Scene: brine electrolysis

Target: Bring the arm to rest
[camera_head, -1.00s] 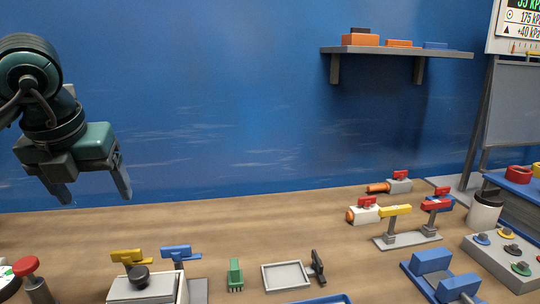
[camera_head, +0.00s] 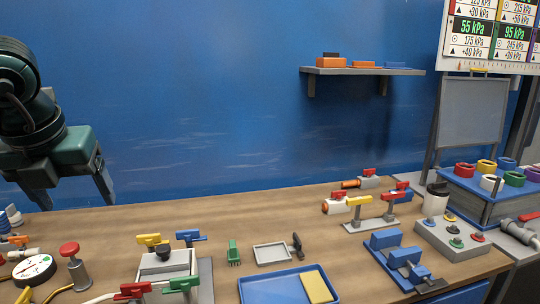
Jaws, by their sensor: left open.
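My left gripper (camera_head: 78,203) hangs at the upper left of the head view, above the far left part of the wooden table (camera_head: 225,212). Its two fingers point down and stand apart, with nothing between them. The dark green and black arm comes in from the left edge. The fingers are apart from every object on the table. My right gripper is not in view.
A red-knobbed post (camera_head: 78,271), a gauge (camera_head: 34,270) and a unit with coloured valve handles (camera_head: 165,262) stand at the left. A blue tray (camera_head: 262,291) lies in front. Valves (camera_head: 360,202) and a button box (camera_head: 452,238) stand right. The back middle is clear.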

